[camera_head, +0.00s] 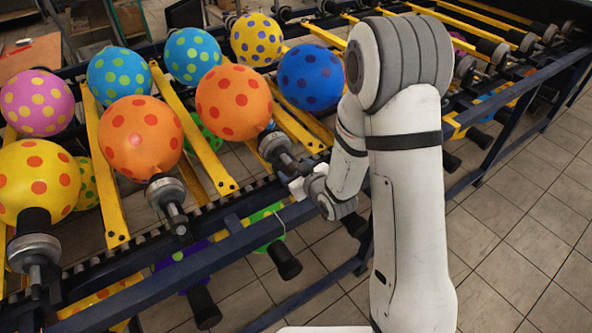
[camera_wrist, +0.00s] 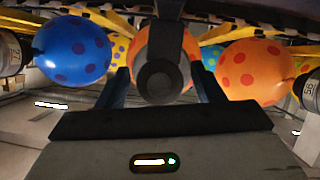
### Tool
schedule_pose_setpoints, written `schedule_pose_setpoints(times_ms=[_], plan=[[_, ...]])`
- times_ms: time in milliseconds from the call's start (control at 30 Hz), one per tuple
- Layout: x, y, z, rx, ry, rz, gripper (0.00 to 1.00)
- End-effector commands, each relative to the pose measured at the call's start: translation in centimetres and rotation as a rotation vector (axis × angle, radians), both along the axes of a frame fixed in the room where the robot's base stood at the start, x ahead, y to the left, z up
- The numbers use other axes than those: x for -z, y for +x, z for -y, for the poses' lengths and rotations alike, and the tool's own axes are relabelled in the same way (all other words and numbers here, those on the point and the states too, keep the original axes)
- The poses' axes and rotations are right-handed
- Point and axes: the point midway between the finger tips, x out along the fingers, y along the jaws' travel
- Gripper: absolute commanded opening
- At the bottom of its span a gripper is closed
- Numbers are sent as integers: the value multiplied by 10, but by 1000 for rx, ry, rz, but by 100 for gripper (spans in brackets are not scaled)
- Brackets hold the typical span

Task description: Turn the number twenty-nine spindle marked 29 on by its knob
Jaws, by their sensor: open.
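A dark spindle with a round knob (camera_wrist: 159,82) faces my gripper in the wrist view, with an orange balloon behind it. In the head view this looks like the spindle (camera_head: 278,148) below the right orange balloon (camera_head: 234,103). I cannot read a 29 on it. My gripper (camera_wrist: 162,76) is open, with one finger on each side of the knob; I cannot tell whether they touch it. In the head view my gripper (camera_head: 303,187) is at the spindle's outer end, partly hidden by my wrist.
Another orange balloon (camera_head: 141,138) and its spindle (camera_head: 167,200) stand to the left. A blue balloon (camera_head: 310,77) is behind. Yellow bars (camera_head: 205,150) and a dark blue rail (camera_head: 215,262) run along the rack. A numbered spindle (camera_wrist: 309,90) is at the wrist view's right edge. Tiled floor at right is clear.

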Motion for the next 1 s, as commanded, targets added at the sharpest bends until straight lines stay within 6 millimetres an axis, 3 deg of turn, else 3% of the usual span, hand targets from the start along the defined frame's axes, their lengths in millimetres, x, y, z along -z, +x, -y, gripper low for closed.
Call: schedule_pose_setpoints(times_ms=[200, 733, 1000], plan=[[0, 0, 0, 0, 0, 0, 61], [0, 0, 0, 0, 0, 0, 18], [1, 0, 0, 1, 19, -12, 16]])
